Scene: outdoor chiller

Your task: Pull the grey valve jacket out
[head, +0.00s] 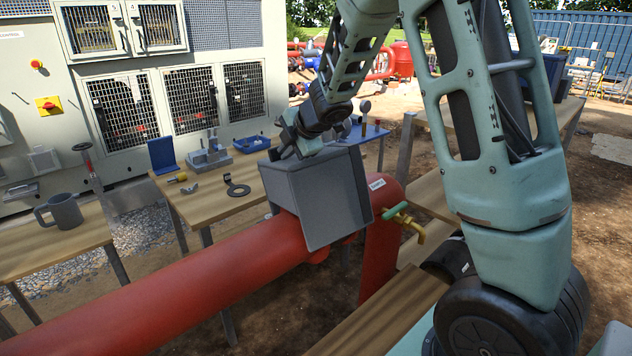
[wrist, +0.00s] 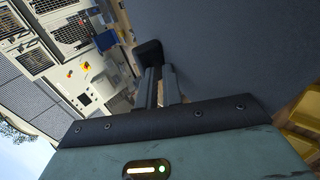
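The grey valve jacket (head: 335,195) is a box-like shell at the right end of the thick red pipe (head: 190,290). It looks tilted and covers part of the pipe; what is inside it is hidden. My gripper (head: 296,143) is at the jacket's upper left top edge. In the wrist view the jacket (wrist: 235,50) fills the upper right as a plain dark face. My gripper (wrist: 160,75) shows there with its two fingers close together against the jacket's edge. They look shut on it, though the contact itself is partly hidden.
A green-and-yellow tap (head: 405,222) sticks out right of the jacket. A wooden table (head: 205,200) with tools stands behind the pipe. A grey mug (head: 60,211) is on the left table. A wooden bench (head: 385,310) lies close in front. The chiller cabinet stands behind.

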